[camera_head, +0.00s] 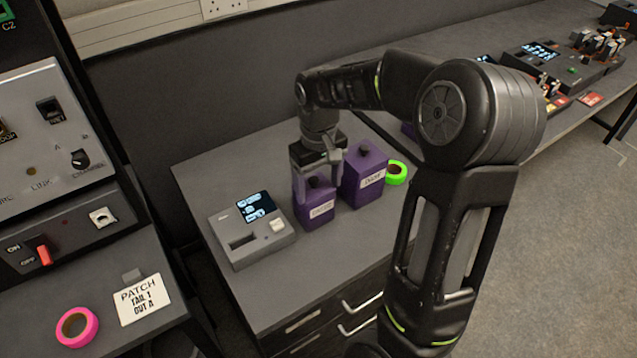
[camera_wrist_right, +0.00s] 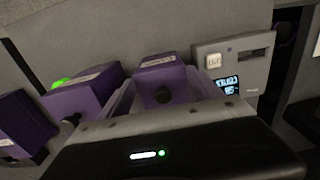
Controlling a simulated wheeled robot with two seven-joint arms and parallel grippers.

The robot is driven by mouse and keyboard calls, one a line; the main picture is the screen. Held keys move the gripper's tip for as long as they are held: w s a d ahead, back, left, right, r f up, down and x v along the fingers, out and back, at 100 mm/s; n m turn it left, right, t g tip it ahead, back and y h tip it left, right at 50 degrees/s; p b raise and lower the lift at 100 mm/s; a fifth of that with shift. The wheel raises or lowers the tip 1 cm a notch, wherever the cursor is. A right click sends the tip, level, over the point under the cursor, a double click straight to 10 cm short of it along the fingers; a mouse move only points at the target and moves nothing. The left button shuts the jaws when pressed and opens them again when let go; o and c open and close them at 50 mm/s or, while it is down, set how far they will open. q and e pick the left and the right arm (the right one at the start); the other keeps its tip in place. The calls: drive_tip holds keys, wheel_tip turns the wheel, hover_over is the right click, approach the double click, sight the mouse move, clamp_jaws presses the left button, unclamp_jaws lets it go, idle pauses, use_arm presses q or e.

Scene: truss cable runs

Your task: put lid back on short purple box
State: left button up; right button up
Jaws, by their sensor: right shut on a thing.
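The short purple box (camera_head: 316,214) with a pale label stands on the grey desk, between the device with a screen and a taller purple box (camera_head: 364,183). Its purple lid with a black knob (camera_head: 314,182) is at its top. My right gripper (camera_head: 316,184) points down there, its fingers on either side of the lid, shut on it. I cannot tell whether the lid is fully seated. My left gripper is not in view.
The grey device (camera_head: 250,232) stands close at left of the short box. A green tape roll (camera_head: 396,173) lies right of the tall box. Another purple box (camera_wrist_right: 22,125) shows in the wrist view. The desk's front edge is clear.

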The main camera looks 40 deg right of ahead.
idle(0.3)
drive_tip(key=o, duration=1.4)
drive_tip(key=shift+o, duration=0.2)
drive_tip(key=shift+r+p, duration=2.75)
drive_tip(key=shift+r, duration=0.75)
drive_tip(key=shift+c, duration=0.4)
clamp_jaws()
drive_tip(key=shift+f, duration=0.25)
